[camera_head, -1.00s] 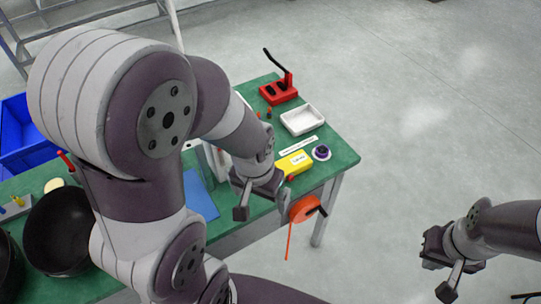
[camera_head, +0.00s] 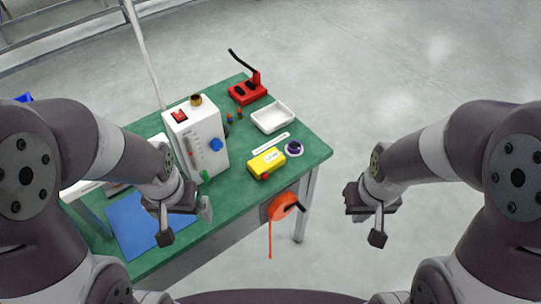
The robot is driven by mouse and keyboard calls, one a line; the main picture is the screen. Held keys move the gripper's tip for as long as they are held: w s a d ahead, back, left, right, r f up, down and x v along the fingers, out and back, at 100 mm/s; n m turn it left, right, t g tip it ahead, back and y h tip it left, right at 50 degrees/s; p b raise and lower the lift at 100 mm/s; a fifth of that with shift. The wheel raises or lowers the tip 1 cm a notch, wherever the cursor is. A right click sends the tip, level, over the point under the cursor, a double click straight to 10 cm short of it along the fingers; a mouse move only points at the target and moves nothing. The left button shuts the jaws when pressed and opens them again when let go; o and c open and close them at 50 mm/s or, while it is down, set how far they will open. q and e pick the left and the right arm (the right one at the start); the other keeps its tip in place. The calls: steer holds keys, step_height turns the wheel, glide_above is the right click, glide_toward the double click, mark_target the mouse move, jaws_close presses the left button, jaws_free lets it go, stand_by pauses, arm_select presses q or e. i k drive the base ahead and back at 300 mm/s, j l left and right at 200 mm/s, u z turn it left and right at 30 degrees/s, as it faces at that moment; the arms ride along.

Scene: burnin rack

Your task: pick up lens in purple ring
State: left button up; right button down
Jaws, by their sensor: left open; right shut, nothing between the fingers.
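The lens in the purple ring (camera_head: 293,148) lies on the green table near its right edge, beside a yellow box. My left gripper (camera_head: 186,222) is open and empty over the left front part of the table, well to the left of the lens. My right gripper (camera_head: 366,222) is shut and empty, out over the floor to the right of the table. Neither gripper touches the lens.
A yellow box (camera_head: 266,164) and a white label strip (camera_head: 271,143) lie near the lens. A white tray (camera_head: 272,117), a red lever press (camera_head: 248,93) and a white instrument box (camera_head: 197,142) stand further back. An orange reel (camera_head: 282,206) hangs at the table's front.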

mark_target(294, 147)
steer(key=i+l+u, duration=0.3)
steer(key=i+l, duration=0.15)
steer(key=l, duration=0.2)
steer(key=i+l+u, duration=0.15)
steer(key=l, duration=0.2)
steer(key=i+l+u, duration=0.1)
steer(key=i+l, duration=0.15)
steer(key=i+l+u, duration=0.15)
steer(key=l, duration=0.35)
